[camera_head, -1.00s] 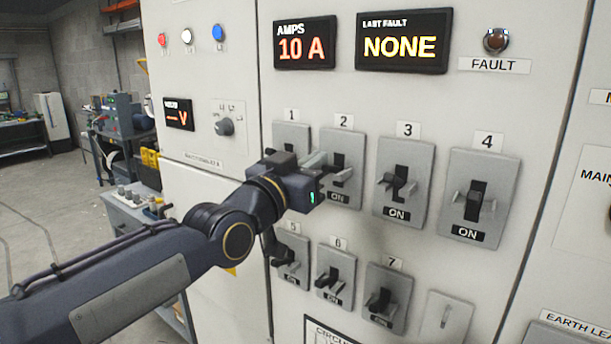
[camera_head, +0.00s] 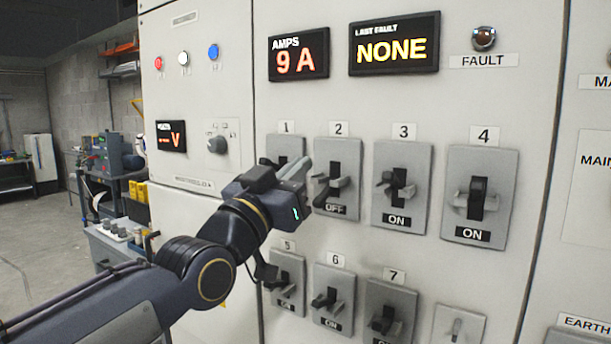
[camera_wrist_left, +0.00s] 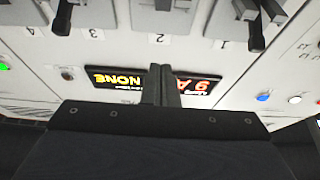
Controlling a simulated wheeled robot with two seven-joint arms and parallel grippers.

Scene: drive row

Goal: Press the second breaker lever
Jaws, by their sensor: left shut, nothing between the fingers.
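The second breaker (camera_head: 347,160) is a grey plate under the label 2, and its label reads OFF. Its black lever (camera_head: 333,186) with a grey crossbar shows just right of my left gripper. My left gripper (camera_head: 304,168) is shut and empty, in front of the gap between breakers 1 and 2. It seems apart from the lever, but I cannot be sure. It hides much of breaker 1 (camera_head: 284,142). In the left wrist view, upside down, the shut fingers (camera_wrist_left: 161,80) stand below the label 2, against the displays. My right gripper is not in view.
Breakers 3 (camera_head: 404,160) and 4 (camera_head: 482,160) stand to the right and read ON. A lower row with breaker 6 (camera_head: 334,283) and breaker 7 (camera_head: 391,300) sits close below. The AMPS display (camera_head: 298,54) reads 9 A; the fault display (camera_head: 394,44) reads NONE.

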